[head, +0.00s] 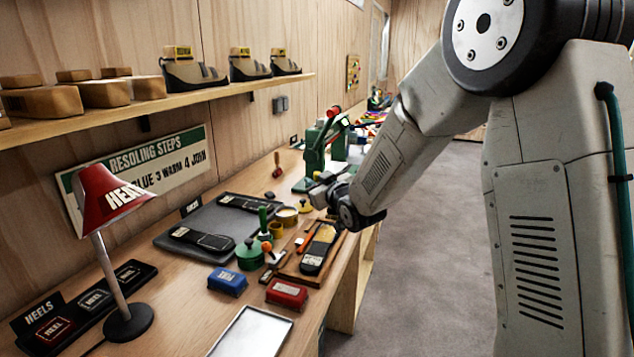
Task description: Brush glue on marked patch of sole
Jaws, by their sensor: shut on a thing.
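A dark shoe sole (313,262) lies on a wooden board (290,266) near the bench's front edge. A yellowish patch (324,233) shows at its far end. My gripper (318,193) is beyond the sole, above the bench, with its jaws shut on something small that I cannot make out. A yellow knobbed piece (305,206) is just below the jaws; I cannot tell whether they touch it. An open round tin (287,215) stands left of it. A yellow cup (277,230) and a green upright handle (263,217) are nearby. I cannot pick out a brush for certain.
A grey mat (200,222) with dark soles lies to the left. A green pot (249,256), a blue box (228,281) and a red box (287,293) stand close to the board. A white tray (252,333), red lamp (105,195) and green press (312,158) flank the area.

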